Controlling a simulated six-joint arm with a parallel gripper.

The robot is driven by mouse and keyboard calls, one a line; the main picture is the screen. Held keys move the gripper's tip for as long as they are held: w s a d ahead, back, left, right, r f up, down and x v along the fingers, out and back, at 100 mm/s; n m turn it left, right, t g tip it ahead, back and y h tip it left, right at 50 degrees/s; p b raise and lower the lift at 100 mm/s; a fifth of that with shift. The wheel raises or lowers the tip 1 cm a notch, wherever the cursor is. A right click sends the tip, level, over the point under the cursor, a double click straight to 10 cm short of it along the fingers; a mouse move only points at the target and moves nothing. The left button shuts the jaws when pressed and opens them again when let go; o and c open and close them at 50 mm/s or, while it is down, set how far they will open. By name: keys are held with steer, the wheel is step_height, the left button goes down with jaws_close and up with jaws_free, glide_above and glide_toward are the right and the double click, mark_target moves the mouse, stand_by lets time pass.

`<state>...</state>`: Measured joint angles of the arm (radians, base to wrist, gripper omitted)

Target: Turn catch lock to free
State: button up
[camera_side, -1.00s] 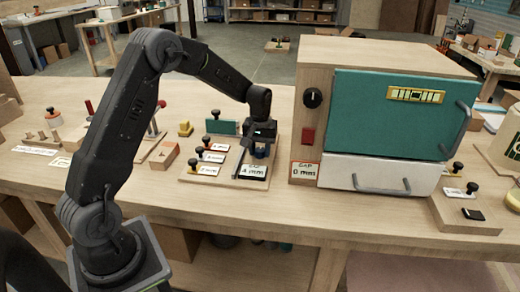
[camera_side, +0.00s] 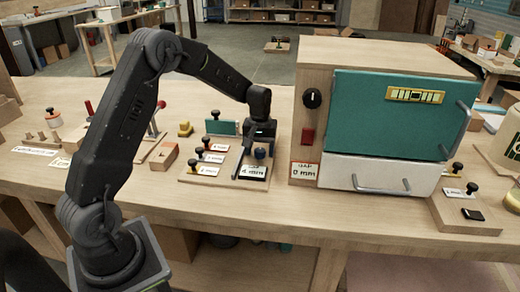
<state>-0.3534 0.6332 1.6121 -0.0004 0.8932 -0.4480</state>
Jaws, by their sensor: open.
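My gripper (camera_side: 255,152) points down over the right end of a wooden board (camera_side: 228,180) on the bench. It is open, with one dark finger reaching down on the left. A dark blue knob (camera_side: 260,153) stands beside or between the fingers, partly hidden; I cannot tell whether they touch it. A white label (camera_side: 253,172) reading in mm lies just in front. No part is clearly marked as the catch lock.
The cabinet with its teal door (camera_side: 395,120) and white drawer (camera_side: 380,174) stands close on the right. Several small knobs with labels (camera_side: 208,157) sit left of my gripper on the board. A wooden block (camera_side: 164,157) and a yellow piece (camera_side: 185,129) are farther left.

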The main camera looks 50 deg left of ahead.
mark_target(260, 150)
step_height(260, 150, up, 14)
stand_by(0.6)
